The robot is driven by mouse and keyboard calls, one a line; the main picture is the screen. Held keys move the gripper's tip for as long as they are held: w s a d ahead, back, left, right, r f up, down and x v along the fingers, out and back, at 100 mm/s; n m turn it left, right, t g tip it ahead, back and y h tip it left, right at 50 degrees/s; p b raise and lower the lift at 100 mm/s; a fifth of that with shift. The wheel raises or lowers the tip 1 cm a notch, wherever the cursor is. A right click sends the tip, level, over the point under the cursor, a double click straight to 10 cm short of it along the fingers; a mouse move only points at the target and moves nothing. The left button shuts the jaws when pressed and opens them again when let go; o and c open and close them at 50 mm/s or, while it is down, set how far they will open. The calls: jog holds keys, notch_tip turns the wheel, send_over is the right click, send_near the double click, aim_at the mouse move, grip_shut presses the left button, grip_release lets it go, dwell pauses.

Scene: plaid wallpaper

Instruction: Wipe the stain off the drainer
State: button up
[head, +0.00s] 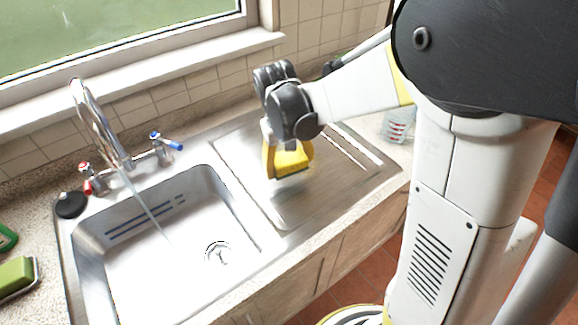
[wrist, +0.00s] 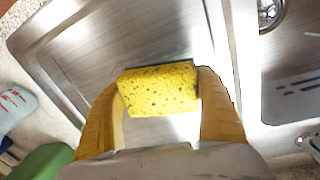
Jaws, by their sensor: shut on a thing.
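The metal drainer (head: 345,178) lies to the right of the sink basin; its ribbed surface also shows in the wrist view (wrist: 75,50). My gripper (head: 289,156) is over the drainer's left part, shut on a yellow sponge (head: 293,162). In the wrist view the speckled sponge (wrist: 158,90) sits between the two yellow fingers of my gripper (wrist: 161,84). The sponge is low over the drainer; I cannot tell whether it touches. A pale patch shows around and below the sponge; I cannot tell stain from glare. The sponge and fingers hide part of the surface.
The sink basin (head: 165,235) is left of the drainer, with water running from the tap (head: 100,125). A black plug (head: 70,205) and a green sponge (head: 15,275) lie at the left.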

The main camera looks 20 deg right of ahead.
aim_at(289, 157)
jog(key=shift+r+p, duration=1)
jog(key=shift+r, duration=0.6)
jog(key=shift+w, duration=0.1)
